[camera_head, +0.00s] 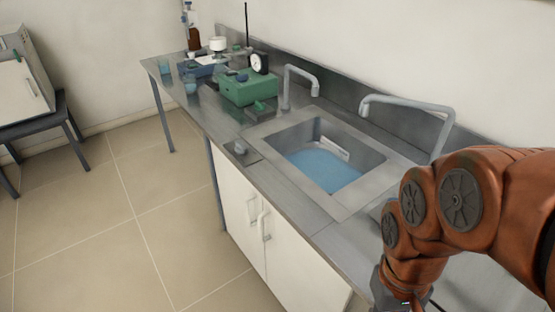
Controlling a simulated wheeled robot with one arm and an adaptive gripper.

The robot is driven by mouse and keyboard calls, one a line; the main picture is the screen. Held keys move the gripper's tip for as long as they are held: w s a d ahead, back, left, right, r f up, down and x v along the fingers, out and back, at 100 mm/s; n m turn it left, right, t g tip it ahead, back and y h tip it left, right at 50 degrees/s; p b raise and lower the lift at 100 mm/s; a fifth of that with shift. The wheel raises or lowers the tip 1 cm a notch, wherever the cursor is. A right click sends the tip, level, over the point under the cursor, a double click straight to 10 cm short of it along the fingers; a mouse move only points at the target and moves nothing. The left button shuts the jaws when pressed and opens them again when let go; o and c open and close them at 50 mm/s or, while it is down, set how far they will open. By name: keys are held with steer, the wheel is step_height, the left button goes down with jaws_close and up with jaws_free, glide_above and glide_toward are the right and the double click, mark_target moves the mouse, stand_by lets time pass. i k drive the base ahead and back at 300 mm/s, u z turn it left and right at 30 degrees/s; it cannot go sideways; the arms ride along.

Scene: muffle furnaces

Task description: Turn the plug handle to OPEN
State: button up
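The sink (258,131) is set into a steel counter and holds blue water (322,170). A pale bar-shaped piece (331,149) shows at the basin's back wall, above the water. My orange arm comes in from the right and bends down in front of the counter's right part. Its grey wrist end reaches the bottom edge, and my gripper's fingers are out of the picture.
Two taps (301,70) (408,102) rise behind the sink. A green box (248,88), a dial gauge (259,63) and glassware (191,88) crowd the counter's far left. White cupboard doors (285,260) are below. The tiled floor (130,220) left of the counter is clear.

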mark_target(240, 149)
steer(key=z, duration=0.05)
steer(key=k, duration=0.55)
steer(key=u, duration=1.15)
steer(key=i, duration=0.75)
steer(key=u, duration=0.8)
steer(key=i, duration=0.95)
steer(key=z, duration=0.9)
steer(key=i, duration=0.75)
steer(key=z, duration=0.85)
